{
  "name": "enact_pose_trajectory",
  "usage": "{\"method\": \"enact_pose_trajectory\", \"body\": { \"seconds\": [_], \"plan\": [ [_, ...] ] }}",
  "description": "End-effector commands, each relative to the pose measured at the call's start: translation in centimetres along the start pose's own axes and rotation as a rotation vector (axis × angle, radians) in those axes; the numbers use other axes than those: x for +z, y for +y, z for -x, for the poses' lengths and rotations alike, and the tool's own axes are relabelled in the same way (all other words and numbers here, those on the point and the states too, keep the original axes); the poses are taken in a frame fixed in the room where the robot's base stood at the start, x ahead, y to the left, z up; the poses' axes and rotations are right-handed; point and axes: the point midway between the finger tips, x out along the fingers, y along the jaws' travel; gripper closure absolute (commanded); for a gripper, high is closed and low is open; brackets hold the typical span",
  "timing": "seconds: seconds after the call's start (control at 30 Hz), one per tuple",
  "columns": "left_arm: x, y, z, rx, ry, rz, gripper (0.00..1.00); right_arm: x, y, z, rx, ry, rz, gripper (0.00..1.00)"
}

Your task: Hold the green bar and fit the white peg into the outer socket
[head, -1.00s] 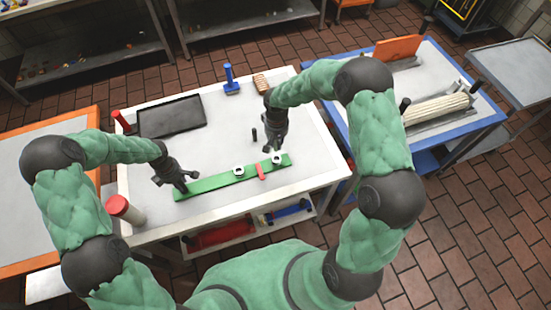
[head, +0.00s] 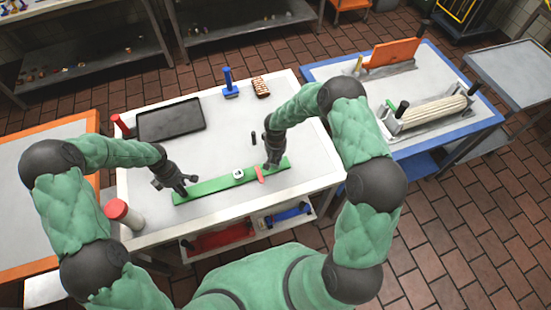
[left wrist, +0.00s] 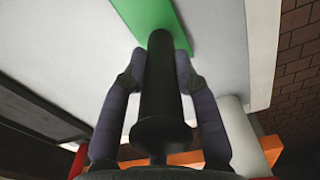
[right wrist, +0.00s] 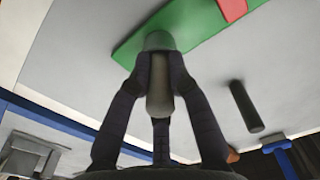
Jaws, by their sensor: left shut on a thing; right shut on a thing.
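The green bar (head: 212,184) lies across the near part of the white table. My left gripper (head: 188,184) is shut on a black upright handle (left wrist: 160,90) at the bar's left end. My right gripper (head: 271,165) is shut on the pale peg (right wrist: 160,95), over the bar's right end. In the right wrist view the peg's far end meets the grey outer socket (right wrist: 158,41) on the green bar; how deep it sits I cannot tell. The inner white socket (head: 238,174) is empty-looking near the bar's middle. A red band (head: 259,175) crosses the bar between the sockets.
A short black peg (head: 253,138) stands behind the bar, close to my right gripper. A dark tray (head: 171,119), a blue-handled tool (head: 229,85) and a brown ridged block (head: 261,87) are at the back.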

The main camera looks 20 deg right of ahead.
Motion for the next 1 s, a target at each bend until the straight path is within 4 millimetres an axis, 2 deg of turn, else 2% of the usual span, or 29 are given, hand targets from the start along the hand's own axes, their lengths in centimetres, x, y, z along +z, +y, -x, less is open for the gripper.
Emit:
{"method": "enact_pose_trajectory", "body": {
  "seconds": [0.7,0.73,0.8,1.0],
  "plan": [
    [-0.2,0.1,0.1,0.001,0.003,0.0,1.0,0.7,0.0,-2.1,-0.004,-0.011,-0.003,1.0],
    [-0.2,0.1,0.1,0.001,0.004,0.0,1.0,0.7,0.0,-2.1,-0.004,-0.012,-0.003,0.75],
    [-0.2,0.1,0.1,0.001,0.004,0.001,1.0,0.7,0.0,-2.1,-0.004,-0.012,-0.003,0.57],
    [-0.3,0.1,0.1,0.001,0.005,0.001,1.0,0.8,0.0,-2.1,-0.003,-0.014,0.0,0.57]
  ]
}}
